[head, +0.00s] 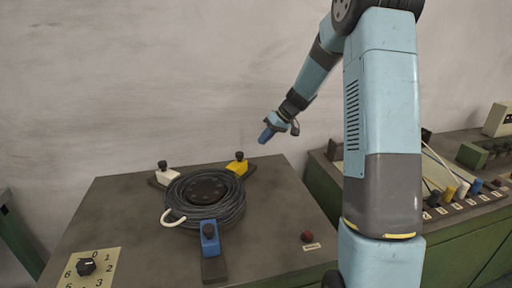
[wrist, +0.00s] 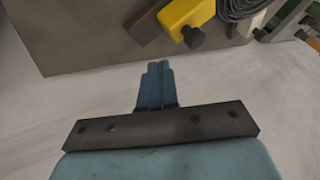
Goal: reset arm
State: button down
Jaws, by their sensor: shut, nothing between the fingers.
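My gripper (head: 266,134) is at the end of my raised arm, in the air above the back right of the bench in the head view. In the wrist view my gripper (wrist: 158,66) shows its blue fingers together, with nothing between them. Below it on the bench, a coil of black cable (head: 237,207) lies around a dark round hub (head: 205,188). A yellow block (head: 237,167), a white block (head: 168,176) and a blue block (head: 210,240) sit around the coil, each with a black knob. The gripper is apart from all of them.
The bench top (head: 265,255) carries a numbered dial (head: 86,267) at front left and a red button (head: 307,236) at right. A second console (head: 465,205) with coloured levers stands to the right, partly behind my arm. A plain wall (head: 130,80) is behind.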

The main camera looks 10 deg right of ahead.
jog(key=w+v, duration=0.1)
jog(key=v, duration=0.4)
jog(key=s+a+r+m+h, duration=0.1)
jog(key=s+a+r+h, duration=0.1)
jog(key=s+r, duration=0.6)
jog(key=s+a+r+m+h, duration=0.1)
jog(key=s+a+r+h, duration=0.15)
jog(key=s, duration=0.85)
jog(key=s+d+r+m+t+h, duration=0.1)
jog(key=s+r+m+t+h, duration=0.1)
jog(key=s, duration=1.8)
jog(key=shift+s+d+m+t, duration=0.3)
jog(key=shift+s+m+t, duration=0.1)
jog(key=shift+t, duration=0.1)
